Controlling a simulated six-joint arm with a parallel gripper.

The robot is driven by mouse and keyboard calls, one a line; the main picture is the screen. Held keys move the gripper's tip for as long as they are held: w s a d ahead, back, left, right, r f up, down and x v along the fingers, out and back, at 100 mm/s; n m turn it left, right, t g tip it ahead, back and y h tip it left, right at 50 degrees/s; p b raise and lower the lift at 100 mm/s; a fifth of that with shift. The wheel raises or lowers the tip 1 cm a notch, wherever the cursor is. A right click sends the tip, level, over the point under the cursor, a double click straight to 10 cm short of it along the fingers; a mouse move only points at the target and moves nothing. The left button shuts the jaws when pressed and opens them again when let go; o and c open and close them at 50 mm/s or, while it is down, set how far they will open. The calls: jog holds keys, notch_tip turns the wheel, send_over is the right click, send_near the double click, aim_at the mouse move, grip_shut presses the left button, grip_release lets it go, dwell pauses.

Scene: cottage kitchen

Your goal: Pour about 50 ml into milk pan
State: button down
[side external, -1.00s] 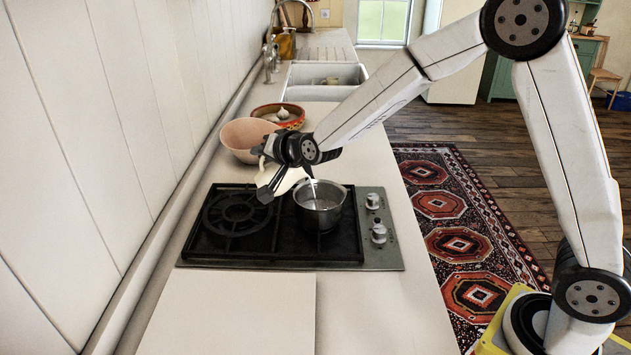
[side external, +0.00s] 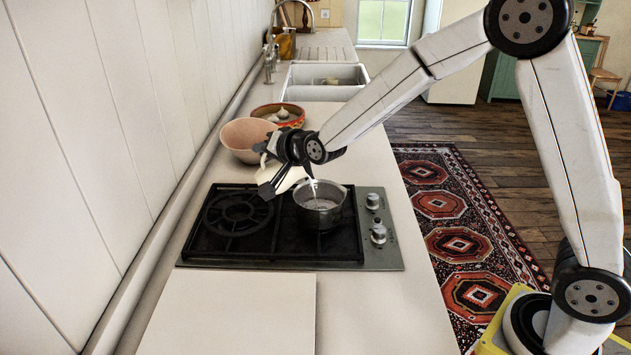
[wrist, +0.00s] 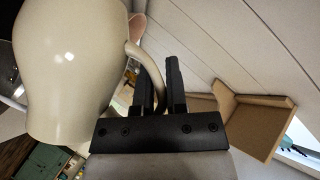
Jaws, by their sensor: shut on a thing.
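A cream jug (side external: 292,179) is tilted beside the milk pan, partly hidden behind my gripper. My gripper (side external: 267,190) is shut on the jug's handle. In the wrist view the glossy jug (wrist: 70,70) fills the left side, with its handle between the fingers of my gripper (wrist: 160,90). The metal milk pan (side external: 322,217) stands upright on the right burner of the hob. A thin white stream falls from the jug into the pan, and pale liquid shows inside. The amount in the pan cannot be read.
The black and steel hob (side external: 230,250) has a bare left burner. A pink bowl (side external: 243,138) and a patterned dish with garlic (side external: 279,114) stand behind it. A white sink (side external: 325,80) lies farther back. A pale board (side external: 235,310) lies in front; the counter at right is clear.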

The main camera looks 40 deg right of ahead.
jog(key=shift+s+d+r+t, duration=0.1)
jog(key=shift+d+r+t, duration=0.15)
jog(key=shift+r+t, duration=0.1)
dwell(0.7)
jog(key=shift+w+a+f+n+g+h, duration=0.3)
jog(key=shift+a+f+n+g, duration=0.1)
jog(key=shift+a+f+g, duration=0.25)
jog(key=shift+a+f+n+h, duration=0.25)
jog(key=shift+f+n+h, duration=0.05)
jog(key=shift+f, duration=0.3)
jog(key=shift+w+a+f+g, duration=0.15)
jog(key=shift+a+f+g, duration=0.05)
jog(key=shift+f+g, duration=0.2)
jog(key=shift+a+f+n+h, duration=0.1)
jog(key=shift+f+n+h, duration=0.2)
jog(key=shift+n, duration=0.1)
jog(key=shift+w+a+f, duration=0.1)
jog(key=shift+f, duration=0.05)
jog(key=shift+w+a+f+n+g+h, duration=0.1)
jog(key=shift+w+a+n+g+h, duration=0.1)
jog(key=shift+a+n+g+h, duration=0.3)
dwell(0.7)
jog(key=shift+f, duration=0.15)
